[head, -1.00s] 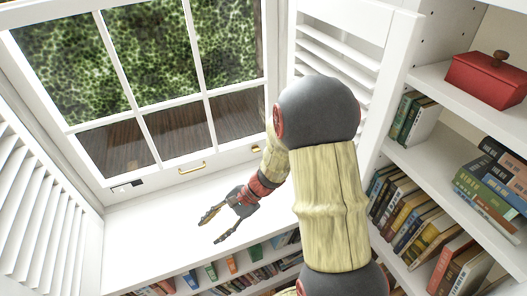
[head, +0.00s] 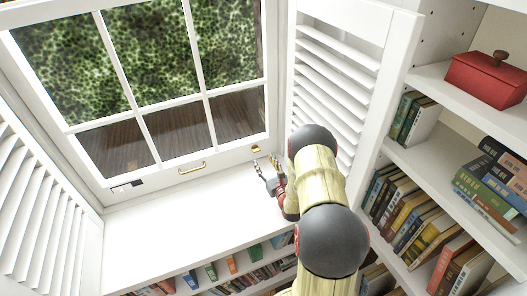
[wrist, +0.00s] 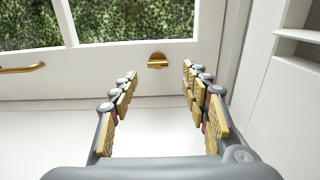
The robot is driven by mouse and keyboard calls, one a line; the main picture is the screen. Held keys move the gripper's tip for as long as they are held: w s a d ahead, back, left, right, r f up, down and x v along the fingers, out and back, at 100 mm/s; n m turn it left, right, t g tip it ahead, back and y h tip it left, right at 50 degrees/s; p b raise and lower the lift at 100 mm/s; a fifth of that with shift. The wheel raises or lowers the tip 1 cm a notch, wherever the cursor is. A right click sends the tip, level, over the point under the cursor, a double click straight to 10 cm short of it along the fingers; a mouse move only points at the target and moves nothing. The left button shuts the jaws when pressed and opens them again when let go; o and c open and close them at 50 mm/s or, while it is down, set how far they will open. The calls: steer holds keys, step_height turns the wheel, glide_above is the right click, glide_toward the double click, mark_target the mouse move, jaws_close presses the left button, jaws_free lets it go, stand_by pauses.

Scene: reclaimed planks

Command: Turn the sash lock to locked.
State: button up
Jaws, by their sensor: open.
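The sash lock is a small brass piece on the window's white bottom rail. In the head view the sash lock (head: 256,149) is at the rail's right end; in the wrist view the sash lock (wrist: 157,60) is straight ahead, beyond my fingertips. Its rounded brass plate shows with a short bar across it; I cannot tell its exact setting. My gripper (head: 266,165) is open and empty just in front of the lock, above the sill. In the wrist view its two fingers (wrist: 158,75) stand apart on either side of the lock, not touching it.
A brass pull handle (head: 192,168) is on the same rail, left of the lock. A white louvred shutter (head: 335,85) stands close on the right. The white sill (head: 170,215) is clear. Bookshelves (head: 440,170) with a red box (head: 488,80) are further right.

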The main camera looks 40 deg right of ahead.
mark_target(255, 146)
steer(key=shift+b+x, duration=1.2)
steer(key=shift+x, duration=2.7)
steer(key=shift+a+r, duration=0.1)
steer(key=c, duration=0.3)
steer(key=c, duration=0.8)
steer(key=shift+c, duration=0.3)
